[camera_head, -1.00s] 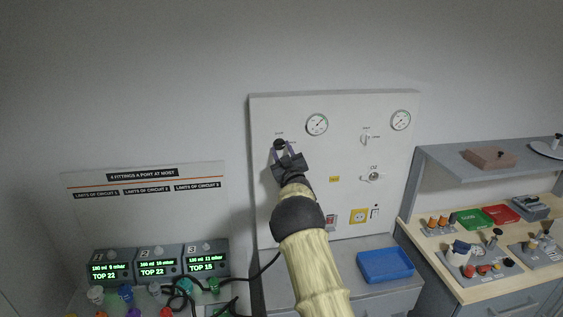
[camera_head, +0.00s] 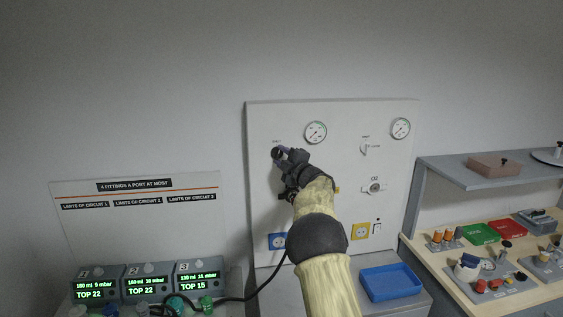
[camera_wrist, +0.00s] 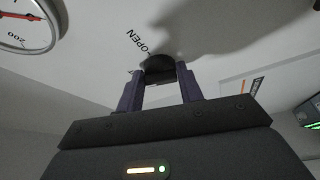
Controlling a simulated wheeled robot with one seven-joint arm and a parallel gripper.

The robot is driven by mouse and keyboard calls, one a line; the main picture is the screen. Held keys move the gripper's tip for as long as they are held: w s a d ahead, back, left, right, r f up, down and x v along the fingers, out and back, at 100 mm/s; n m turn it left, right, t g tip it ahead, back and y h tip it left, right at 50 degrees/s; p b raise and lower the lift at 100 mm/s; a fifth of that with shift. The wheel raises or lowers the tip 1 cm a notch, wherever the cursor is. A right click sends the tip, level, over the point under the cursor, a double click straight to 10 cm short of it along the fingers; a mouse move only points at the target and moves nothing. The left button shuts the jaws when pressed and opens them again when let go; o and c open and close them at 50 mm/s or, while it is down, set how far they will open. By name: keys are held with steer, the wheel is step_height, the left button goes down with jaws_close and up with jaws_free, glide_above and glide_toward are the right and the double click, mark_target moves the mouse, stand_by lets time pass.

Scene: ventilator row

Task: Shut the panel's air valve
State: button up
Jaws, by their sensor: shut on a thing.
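The white wall panel (camera_head: 330,113) carries a black valve knob (camera_head: 275,152) at its upper left. My gripper (camera_head: 282,154) is shut on this knob, with my wrist bent to its lower right. In the wrist view the black knob (camera_wrist: 159,68) sits between my two purple fingertips (camera_wrist: 160,76), which touch its sides. Lettering reading "OPEN" stands on the panel beside the knob. My fingers and the knob's own shadowed body hide which mark it points to.
Two round gauges (camera_head: 316,132) (camera_head: 401,128), a small lever (camera_head: 365,149) and an O2 fitting (camera_head: 375,188) are on the panel. A blue tray (camera_head: 390,282) lies below. Ventilator units (camera_head: 149,281) with a black cable stand left; a workbench with parts (camera_head: 490,262) stands right.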

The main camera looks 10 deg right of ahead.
steer(key=shift+r+n+g, duration=0.1)
steer(key=shift+n+g, duration=0.5)
steer(key=shift+n, duration=0.9)
steer(key=o, duration=1)
steer(key=shift+a, duration=0.1)
steer(key=shift+s, duration=0.15)
steer(key=shift+s+d, duration=0.2)
steer(key=shift+d, duration=0.05)
steer(key=b+v, duration=0.6)
steer(key=v, duration=1)
steer(key=shift+s+r, duration=0.1)
steer(key=shift+s, duration=0.2)
